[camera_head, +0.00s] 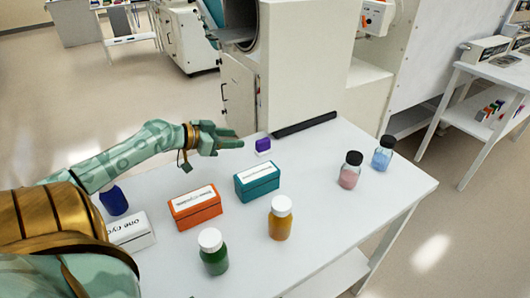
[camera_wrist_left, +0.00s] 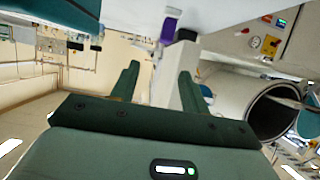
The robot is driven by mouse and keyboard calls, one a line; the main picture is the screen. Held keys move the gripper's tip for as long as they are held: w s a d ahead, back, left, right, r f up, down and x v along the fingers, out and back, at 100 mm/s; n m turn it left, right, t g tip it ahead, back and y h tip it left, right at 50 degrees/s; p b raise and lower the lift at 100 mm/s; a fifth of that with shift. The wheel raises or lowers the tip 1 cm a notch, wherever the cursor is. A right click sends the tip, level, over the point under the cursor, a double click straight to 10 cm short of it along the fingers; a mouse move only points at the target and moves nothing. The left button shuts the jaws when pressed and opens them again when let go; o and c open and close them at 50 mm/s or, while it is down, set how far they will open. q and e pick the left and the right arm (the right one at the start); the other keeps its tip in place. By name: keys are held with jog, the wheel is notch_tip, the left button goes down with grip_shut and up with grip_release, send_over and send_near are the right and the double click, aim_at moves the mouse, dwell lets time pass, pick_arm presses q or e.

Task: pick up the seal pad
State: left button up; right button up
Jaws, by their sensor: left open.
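A small purple block with a white lower front (camera_head: 263,146), which looks like the seal pad, stands on the white table near its back edge. My left gripper (camera_head: 232,142) is open and empty, just left of the block in the head view. Its fingertips point toward the block and appear apart from it. In the left wrist view both fingers of the left gripper (camera_wrist_left: 158,78) show spread, with nothing between them gripped. My right gripper is not in view.
The table (camera_head: 325,210) holds a teal box (camera_head: 257,182), an orange box (camera_head: 195,208), a white box (camera_head: 132,231) and several bottles. A black bar (camera_head: 305,124) lies along the back edge, close to the block. A large cabinet (camera_head: 300,70) stands behind. The table's middle right is clear.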

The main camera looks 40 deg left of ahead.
aim_at(262, 140)
pick_arm(q)
jog(key=b+x, duration=0.2)
jog(key=x, duration=0.4)
jog(key=shift+w+a+f, duration=0.1)
jog(key=shift+f, duration=0.15)
jog(key=shift+w+f, duration=0.1)
jog(key=shift+w, duration=0.35)
jog(key=b+x, duration=0.1)
jog(key=x, duration=0.1)
jog(key=b+x, duration=0.2)
jog(key=x, duration=0.1)
jog(key=shift+a+f, duration=0.2)
jog(key=shift+f, duration=0.2)
grip_shut()
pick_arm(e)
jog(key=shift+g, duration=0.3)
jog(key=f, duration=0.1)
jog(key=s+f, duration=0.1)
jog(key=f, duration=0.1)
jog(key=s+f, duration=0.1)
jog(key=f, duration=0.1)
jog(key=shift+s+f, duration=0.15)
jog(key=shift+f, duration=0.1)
